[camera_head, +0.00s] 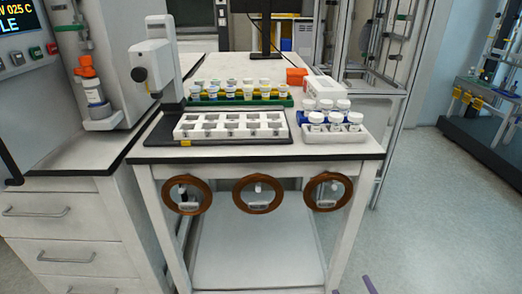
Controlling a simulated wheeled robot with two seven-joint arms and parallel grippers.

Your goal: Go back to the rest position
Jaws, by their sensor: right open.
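Only the purple tips of my right gripper (352,288) show, at the bottom edge right of centre. They stand apart, with nothing seen between them, low in front of the white table (230,70). The rest of that gripper is cut off by the frame. My left gripper is not in view.
The table carries a white slotted tray (230,125), a green rack (240,100) of vials, and white-capped jars (335,117) at the right. Brown rings (257,195) hang at its front. A drawer cabinet (65,225) stands left. Floor (440,220) is clear to the right.

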